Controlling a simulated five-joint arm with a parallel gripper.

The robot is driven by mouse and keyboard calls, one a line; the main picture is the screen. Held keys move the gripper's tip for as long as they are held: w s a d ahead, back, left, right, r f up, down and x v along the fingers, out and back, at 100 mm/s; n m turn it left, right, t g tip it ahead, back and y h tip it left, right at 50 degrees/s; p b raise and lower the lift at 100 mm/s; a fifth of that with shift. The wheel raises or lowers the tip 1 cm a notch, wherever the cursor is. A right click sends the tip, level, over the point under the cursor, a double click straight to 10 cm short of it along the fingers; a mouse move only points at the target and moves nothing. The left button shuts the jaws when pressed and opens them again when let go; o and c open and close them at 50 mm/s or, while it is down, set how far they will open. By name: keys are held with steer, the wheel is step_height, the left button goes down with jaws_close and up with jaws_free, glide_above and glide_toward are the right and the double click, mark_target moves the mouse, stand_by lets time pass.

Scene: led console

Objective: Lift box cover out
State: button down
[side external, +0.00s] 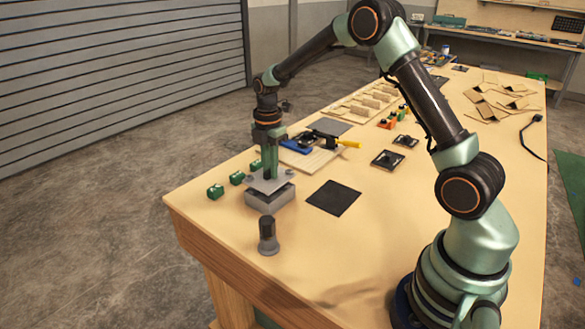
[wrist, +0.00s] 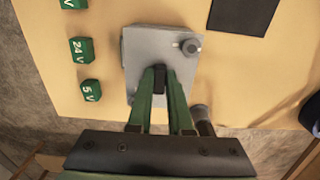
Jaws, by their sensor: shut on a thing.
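The box cover (side external: 258,184) is a flat light grey plate with a small round knob at one corner; it also shows in the wrist view (wrist: 150,45). My gripper (side external: 270,174) points down over the cover. In the wrist view its green fingers (wrist: 160,80) are shut on a dark piece at the cover's middle. The grey box (side external: 270,200) stands on the table directly under the cover. A dark band shows between cover and box, and the cover looks slightly raised. The box's inside is hidden.
Several green blocks (side external: 237,177) lie to the left of the box, some labelled 24 V and 5 V in the wrist view (wrist: 82,50). A dark cylindrical knob (side external: 268,236) stands in front. A black square mat (side external: 333,198) lies to the right, with bare table (side external: 350,240) beyond.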

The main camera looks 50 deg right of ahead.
step_height(320, 180, up, 21)
stand_by(0.7)
steer(key=shift+d, duration=0.1)
